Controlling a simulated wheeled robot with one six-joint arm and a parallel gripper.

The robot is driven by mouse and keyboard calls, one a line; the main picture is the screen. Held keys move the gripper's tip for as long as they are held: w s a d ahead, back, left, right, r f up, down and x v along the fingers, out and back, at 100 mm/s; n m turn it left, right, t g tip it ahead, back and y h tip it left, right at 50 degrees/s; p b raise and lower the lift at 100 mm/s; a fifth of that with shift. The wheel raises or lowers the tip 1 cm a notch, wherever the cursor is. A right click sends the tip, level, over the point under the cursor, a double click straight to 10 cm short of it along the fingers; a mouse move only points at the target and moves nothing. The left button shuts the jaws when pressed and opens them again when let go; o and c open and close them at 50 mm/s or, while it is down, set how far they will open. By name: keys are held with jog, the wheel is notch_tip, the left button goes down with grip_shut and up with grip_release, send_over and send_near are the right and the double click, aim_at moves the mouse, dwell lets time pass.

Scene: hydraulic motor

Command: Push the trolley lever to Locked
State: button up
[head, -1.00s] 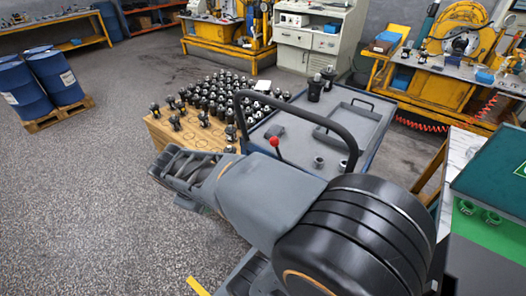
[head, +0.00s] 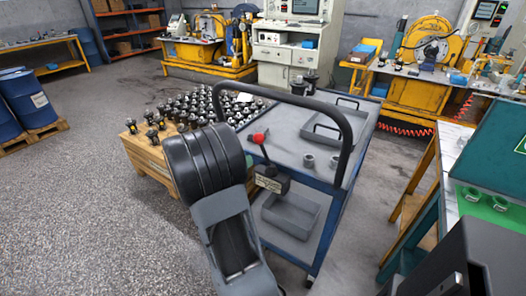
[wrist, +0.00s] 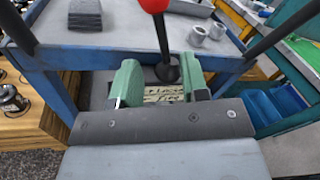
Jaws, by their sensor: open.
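The trolley (head: 318,236) has a blue frame, grey shelves and a black hoop handle (head: 343,118). Its lever has a red knob (head: 260,138) on a dark shaft, tilted a little left, rising from a dark box (head: 272,179) with a pale label on the trolley's near side. In the wrist view the red knob (wrist: 154,4) is at the top edge, with the shaft running down to a round black base. My gripper (wrist: 161,76) has two green jaws, open and apart, either side of the label; the lever base shows just beyond them. Label text is unreadable.
A wooden crate (head: 150,163) of black parts stands left of the trolley. Trays and small grey rings (head: 309,160) lie on the trolley top. A green-topped bench (head: 480,205) is on the right. Open floor lies to the left.

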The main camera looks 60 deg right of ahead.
aim_at(263, 149)
jog(key=x, duration=0.9)
jog(key=shift+s+d+b, duration=0.1)
jog(key=shift+d+b, duration=0.2)
jog(key=shift+d, duration=0.05)
jog(key=shift+c, duration=0.5)
grip_shut()
